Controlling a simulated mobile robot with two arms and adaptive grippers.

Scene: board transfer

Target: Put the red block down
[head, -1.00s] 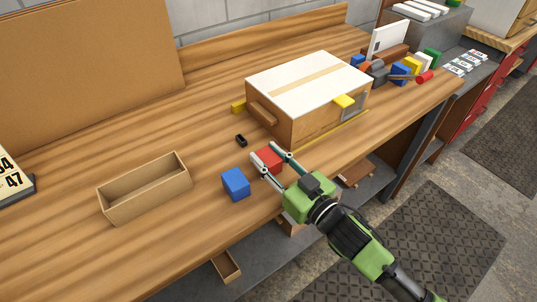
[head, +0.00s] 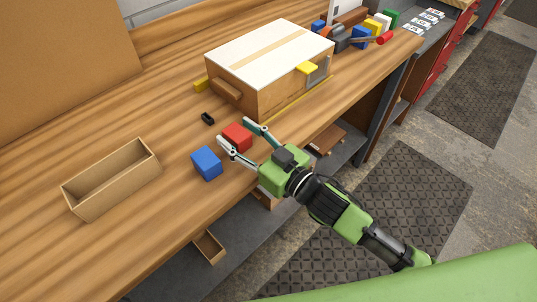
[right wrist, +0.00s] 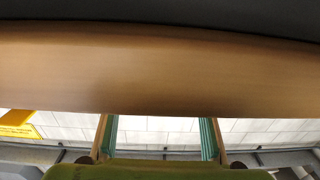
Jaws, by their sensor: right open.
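The red block (head: 237,137) sits on the wooden workbench, near its front edge. My right gripper (head: 234,130) is open, with one finger on each side of the red block in the head view. Whether a finger touches the block cannot be told. The right wrist view shows the two spread fingers (right wrist: 158,137) and a broad wooden surface, but not the red block. My left gripper is not in view.
A blue block (head: 206,163) stands just left of the red one. An open wooden tray (head: 112,180) lies farther left. A white-topped wooden box (head: 270,58) stands behind, with a small black piece (head: 208,119) nearby. Bare bench lies between the tray and the blocks.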

